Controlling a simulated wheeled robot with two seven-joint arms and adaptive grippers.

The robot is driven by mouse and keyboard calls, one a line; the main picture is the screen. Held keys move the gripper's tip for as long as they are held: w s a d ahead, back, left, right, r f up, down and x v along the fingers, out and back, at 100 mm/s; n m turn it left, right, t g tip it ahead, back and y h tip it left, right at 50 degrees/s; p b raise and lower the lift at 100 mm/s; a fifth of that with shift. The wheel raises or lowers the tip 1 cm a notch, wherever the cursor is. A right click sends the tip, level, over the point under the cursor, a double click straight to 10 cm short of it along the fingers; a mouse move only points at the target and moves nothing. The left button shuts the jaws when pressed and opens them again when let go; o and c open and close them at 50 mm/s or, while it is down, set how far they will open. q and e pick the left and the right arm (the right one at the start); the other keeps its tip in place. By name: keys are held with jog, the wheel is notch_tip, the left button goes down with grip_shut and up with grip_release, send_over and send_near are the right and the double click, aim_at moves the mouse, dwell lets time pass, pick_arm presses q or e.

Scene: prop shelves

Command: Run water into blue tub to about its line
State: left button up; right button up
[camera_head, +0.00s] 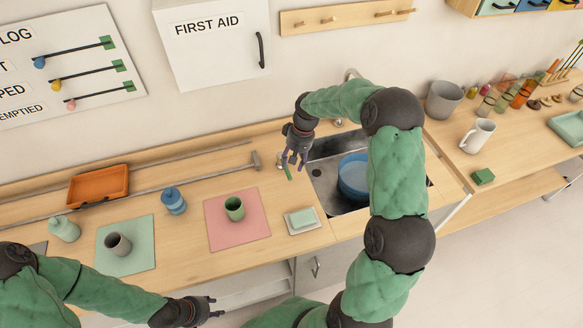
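The blue tub (353,176) stands in the metal sink (326,176); its right side is hidden behind my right arm. I cannot make out its line or any water. A tap (351,74) shows partly behind the sink, mostly covered by the same arm. My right gripper (295,160) points down at the sink's left edge, fingers apart, just above a small green lever-like piece (288,173); I cannot tell whether they touch. My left gripper (216,307) is low in the picture, in front of the counter, fingers apart and empty.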

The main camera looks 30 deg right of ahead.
notch_tip(320, 180, up, 7)
jog(key=d, duration=0.1)
jog(key=shift+f, duration=0.2)
jog(key=shift+s+d, duration=0.1)
dwell(0.4)
